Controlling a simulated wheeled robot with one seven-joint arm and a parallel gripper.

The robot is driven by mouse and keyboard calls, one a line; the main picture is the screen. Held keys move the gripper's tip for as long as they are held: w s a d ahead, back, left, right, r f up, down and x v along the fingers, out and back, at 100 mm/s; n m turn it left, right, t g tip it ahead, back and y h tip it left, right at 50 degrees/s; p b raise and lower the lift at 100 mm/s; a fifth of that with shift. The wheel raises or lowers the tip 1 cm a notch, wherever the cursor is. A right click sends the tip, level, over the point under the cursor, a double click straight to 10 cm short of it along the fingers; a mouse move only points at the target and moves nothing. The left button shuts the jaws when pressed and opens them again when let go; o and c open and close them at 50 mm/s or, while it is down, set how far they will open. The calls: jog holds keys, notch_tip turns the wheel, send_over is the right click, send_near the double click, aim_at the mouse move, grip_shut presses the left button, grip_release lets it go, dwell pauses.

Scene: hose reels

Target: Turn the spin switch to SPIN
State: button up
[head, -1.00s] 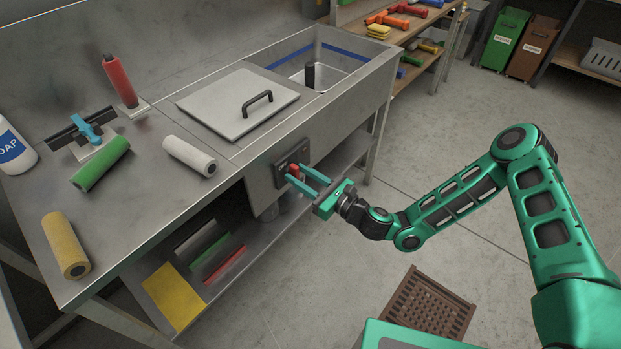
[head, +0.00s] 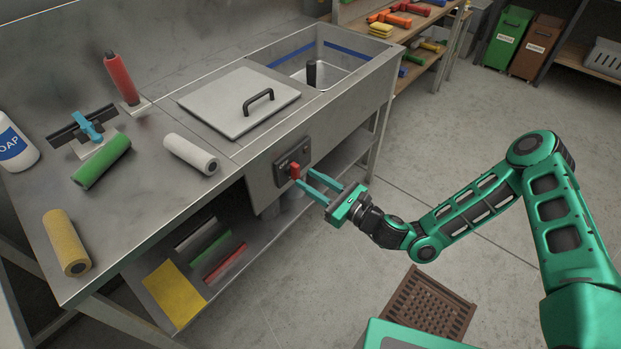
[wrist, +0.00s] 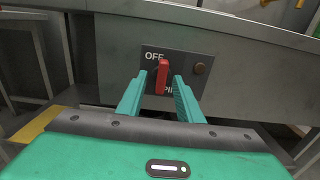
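The spin switch is a red handle (head: 295,171) on a dark plate (head: 306,152) on the front of the steel sink unit. A lower label ending in "PIN" is partly hidden behind the handle and right finger. My gripper (head: 304,180) is open, its two teal fingers pointing at the switch. In the wrist view the fingertips (wrist: 158,84) appear on either side of the handle's lower part, with gaps; nothing is gripped.
The lid (head: 238,102) with a black handle and several rollers lie on the counter. A shelf (head: 225,285) runs below. A brown floor grate (head: 430,303) lies near my base; floor space is clear around my arm.

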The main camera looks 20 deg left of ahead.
jog(key=v, duration=1)
jog(key=shift+w+d, duration=0.2)
jog(key=shift+d, duration=0.1)
dwell(0.5)
jog(key=shift+f, duration=0.1)
dwell(0.3)
jog(key=v, duration=1.1)
jog(key=shift+w, duration=0.1)
